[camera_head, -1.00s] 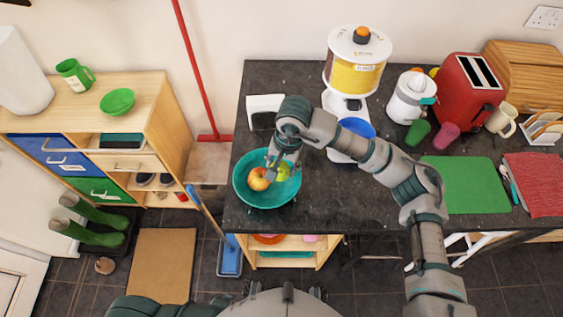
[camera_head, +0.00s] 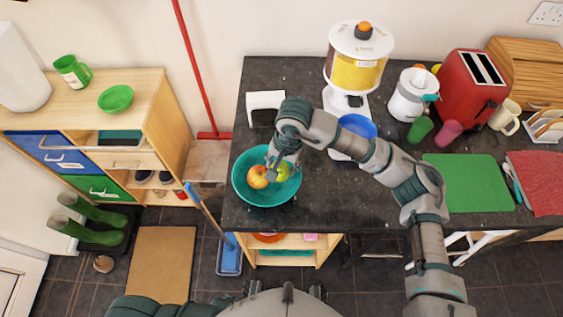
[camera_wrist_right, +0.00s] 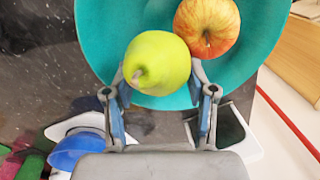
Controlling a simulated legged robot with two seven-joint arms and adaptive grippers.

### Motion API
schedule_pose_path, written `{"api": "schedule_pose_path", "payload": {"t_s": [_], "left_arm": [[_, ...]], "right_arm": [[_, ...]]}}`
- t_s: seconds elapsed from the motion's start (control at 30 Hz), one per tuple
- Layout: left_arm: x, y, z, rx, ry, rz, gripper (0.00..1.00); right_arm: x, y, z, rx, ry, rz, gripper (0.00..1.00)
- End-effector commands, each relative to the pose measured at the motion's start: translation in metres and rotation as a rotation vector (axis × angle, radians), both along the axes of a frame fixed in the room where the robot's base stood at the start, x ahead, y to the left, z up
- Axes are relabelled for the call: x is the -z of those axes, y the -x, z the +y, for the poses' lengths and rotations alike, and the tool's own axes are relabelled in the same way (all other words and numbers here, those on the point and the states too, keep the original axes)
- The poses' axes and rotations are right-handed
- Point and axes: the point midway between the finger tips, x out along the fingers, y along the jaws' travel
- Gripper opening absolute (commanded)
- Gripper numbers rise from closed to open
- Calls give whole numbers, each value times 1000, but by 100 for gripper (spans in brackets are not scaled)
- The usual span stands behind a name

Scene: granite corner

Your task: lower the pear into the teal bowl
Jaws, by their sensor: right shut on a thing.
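The teal bowl (camera_head: 243,187) stands near the left end of the dark counter; its inside wall also shows in the right wrist view (camera_wrist_right: 100,38). The green pear (camera_wrist_right: 158,62) is between the fingers of my right gripper (camera_wrist_right: 160,92), which is shut on it. In the head view the pear (camera_head: 281,172) shows partly behind my right gripper (camera_head: 276,168), over the bowl's inside. Whether it touches the bowl's floor I cannot tell. A red and yellow apple (camera_head: 258,177) lies in the bowl, beside the pear; it also shows in the wrist view (camera_wrist_right: 207,27). My left gripper is not in view.
A white stand (camera_head: 265,101) is behind the bowl. A blue bowl (camera_head: 357,128) and a yellow-filled dispenser (camera_head: 356,75) stand right of it, near my right arm. A green mat (camera_head: 467,183) lies farther right. The counter's left edge is close to the bowl.

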Motion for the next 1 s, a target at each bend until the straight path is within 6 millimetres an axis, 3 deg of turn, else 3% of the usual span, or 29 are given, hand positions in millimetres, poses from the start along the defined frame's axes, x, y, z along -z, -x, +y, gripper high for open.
{"api": "schedule_pose_path", "payload": {"t_s": [0.37, 0.4, 0.5, 0.87, 1.0], "left_arm": [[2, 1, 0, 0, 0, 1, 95], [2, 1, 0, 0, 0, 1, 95], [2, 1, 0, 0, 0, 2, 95], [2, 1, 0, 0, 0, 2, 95], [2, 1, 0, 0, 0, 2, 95]], "right_arm": [[3, 0, 0, 0, 0, 0, 19], [3, 0, 0, 0, 0, 0, 61], [3, 0, 0, 0, 0, 0, 85], [3, 0, 0, 0, 1, 1, 85], [-6, 0, -1, 0, 1, -2, 85]]}}
